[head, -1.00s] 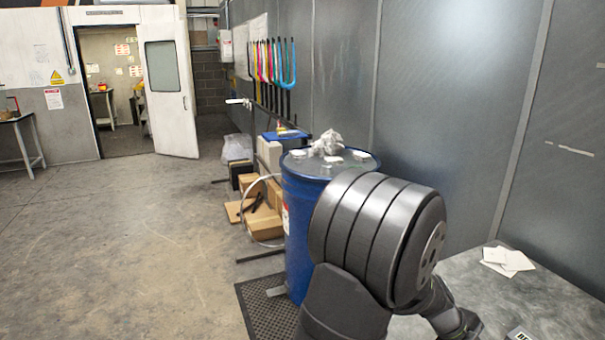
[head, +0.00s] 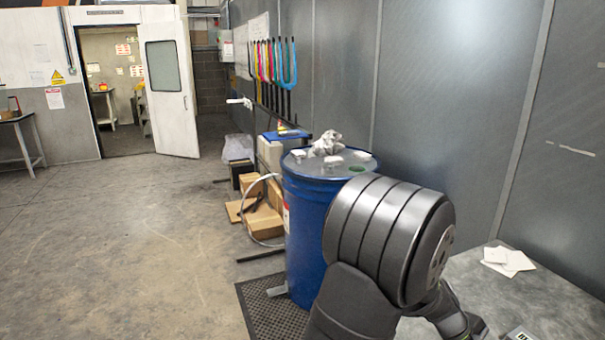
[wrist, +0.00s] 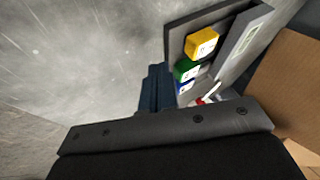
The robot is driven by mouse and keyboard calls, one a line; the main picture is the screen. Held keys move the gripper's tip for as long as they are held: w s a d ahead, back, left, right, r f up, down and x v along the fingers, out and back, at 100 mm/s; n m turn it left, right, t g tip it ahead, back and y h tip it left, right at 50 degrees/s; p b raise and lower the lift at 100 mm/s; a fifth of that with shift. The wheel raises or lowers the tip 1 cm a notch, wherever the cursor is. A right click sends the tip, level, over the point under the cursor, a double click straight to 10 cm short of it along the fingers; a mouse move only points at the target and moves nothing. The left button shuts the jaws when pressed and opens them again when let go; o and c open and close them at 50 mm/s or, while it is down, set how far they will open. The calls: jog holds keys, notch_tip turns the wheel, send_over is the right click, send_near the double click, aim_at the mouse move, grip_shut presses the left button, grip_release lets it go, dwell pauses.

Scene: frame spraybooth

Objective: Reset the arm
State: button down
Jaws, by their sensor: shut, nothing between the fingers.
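In the wrist view my gripper (wrist: 155,90) shows as two dark fingers lying together, shut and empty, past the dark bar of its mount. It points over a bare grey surface (wrist: 100,65), to the left of a dark tray. In the head view my bent arm fills the lower right, and its far end runs down behind it to the bottom edge. The fingers are not visible there.
In the wrist view a dark grey tray (wrist: 180,30) holds yellow, green and blue items, with cardboard (wrist: 285,85) at right. In the head view a blue drum (head: 308,215) stands beside my arm, and white papers (head: 508,260) lie on the grey table (head: 465,275). Open floor lies left.

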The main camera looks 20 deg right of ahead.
jog(key=d, duration=0.3)
jog(key=shift+d+f, duration=0.1)
jog(key=a, duration=0.5)
jog(key=shift+a+r, duration=0.25)
jog(key=shift+a, duration=0.05)
jog(key=v, duration=1)
jog(key=w+d+r+n+y, duration=0.1)
jog(key=d+r+n+y, duration=0.1)
jog(key=d+r+n, duration=0.3)
jog(key=shift+w+d+n+y, duration=0.35)
jog(key=shift+d+n, duration=2)
jog(key=shift+n, duration=0.85)
jog(key=shift+r, duration=0.1)
